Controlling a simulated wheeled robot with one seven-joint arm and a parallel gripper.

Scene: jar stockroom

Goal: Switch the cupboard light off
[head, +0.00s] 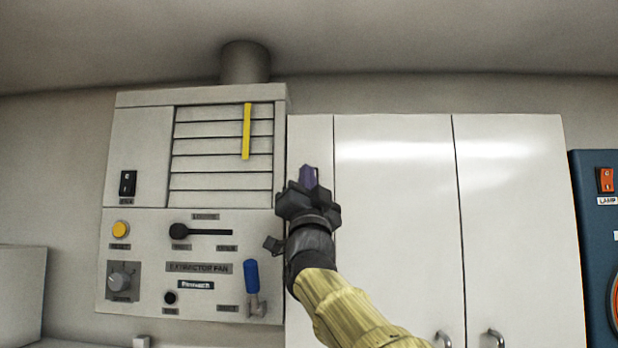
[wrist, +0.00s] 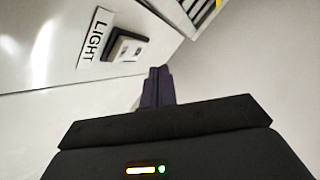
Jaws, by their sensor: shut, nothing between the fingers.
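The light switch (wrist: 127,48) is a pale rocker in a dark frame, beside a white label (wrist: 95,37) reading LIGHT, in the wrist view. It sits on a white surface of the cupboard. I cannot tell which way the rocker is set. The cupboard (head: 395,220) has tall white doors in the head view, where the switch is not visible, probably hidden behind my gripper. My gripper (head: 309,177) is shut and empty, in front of the cupboard's narrow left panel. Its dark purple fingers (wrist: 157,84) show just below and right of the switch, seemingly apart from it.
Left is the extractor fan panel (head: 150,225) with a black rocker (head: 128,184), yellow button (head: 121,229), slider, knob and blue-handled lever (head: 252,276). A blue unit (head: 592,240) at right has an orange LAMP switch (head: 606,180). Door handles (head: 496,338) are low.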

